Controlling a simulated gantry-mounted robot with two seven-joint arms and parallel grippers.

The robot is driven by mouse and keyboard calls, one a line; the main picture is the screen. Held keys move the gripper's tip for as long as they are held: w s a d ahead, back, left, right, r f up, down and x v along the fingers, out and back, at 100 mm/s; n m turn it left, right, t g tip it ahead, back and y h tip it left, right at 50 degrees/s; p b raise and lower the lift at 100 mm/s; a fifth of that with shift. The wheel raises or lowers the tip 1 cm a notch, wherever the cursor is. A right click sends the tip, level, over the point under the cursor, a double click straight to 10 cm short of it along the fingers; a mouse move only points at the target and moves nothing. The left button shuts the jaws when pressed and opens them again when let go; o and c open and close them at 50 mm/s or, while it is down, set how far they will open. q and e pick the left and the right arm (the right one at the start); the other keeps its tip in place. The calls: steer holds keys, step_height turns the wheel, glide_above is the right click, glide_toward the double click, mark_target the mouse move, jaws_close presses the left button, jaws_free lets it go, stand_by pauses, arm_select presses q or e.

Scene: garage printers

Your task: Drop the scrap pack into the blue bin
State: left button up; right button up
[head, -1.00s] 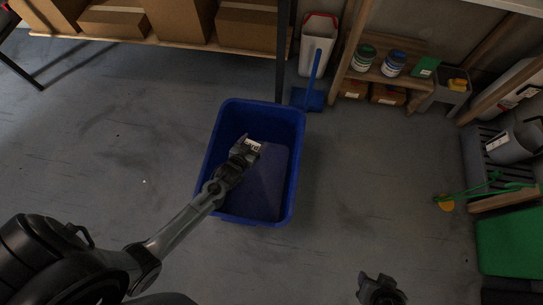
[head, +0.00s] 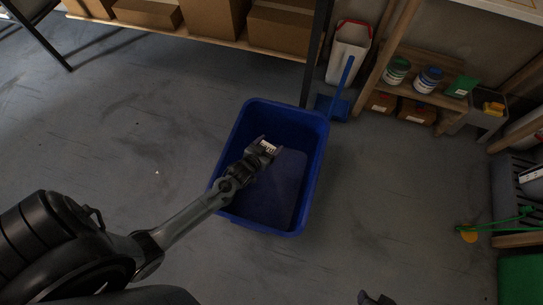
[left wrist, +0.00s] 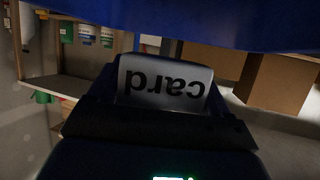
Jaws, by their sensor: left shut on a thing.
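The blue bin (head: 310,185) stands on the grey floor in the middle of the head view. My left gripper (head: 269,149) is over the bin's opening, inside its rim as seen from above. It is shut on the scrap pack (head: 267,146), a small white piece with dark print. In the left wrist view the pack (left wrist: 165,82) shows upside-down letters reading "card", and a dark blue bin part (left wrist: 200,18) runs across the top. My right gripper (head: 375,298) shows only partly at the bottom edge; its jaws cannot be made out.
A shelf with cardboard boxes (head: 215,18) stands behind the bin. A blue dustpan (head: 331,107) and a white red-rimmed bin (head: 347,55) are just beyond its far right corner. A wooden shelf (head: 437,97) holds tins. The floor left of the bin is clear.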

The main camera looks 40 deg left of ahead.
arm_select(q)
steer(key=shift+d+f, duration=0.15)
steer(key=o, duration=1)
steer(key=shift+c, duration=0.2)
steer(key=shift+s, duration=0.1)
steer(key=shift+s+r+p, duration=0.2)
steer(key=shift+r+p, duration=0.05)
steer(key=shift+p, duration=0.05)
steer(key=a+p+v, duration=0.1)
steer(key=p+v, duration=0.4)
steer(key=v, duration=0.5)
steer(key=shift+d, duration=0.45)
steer(key=shift+s, duration=0.1)
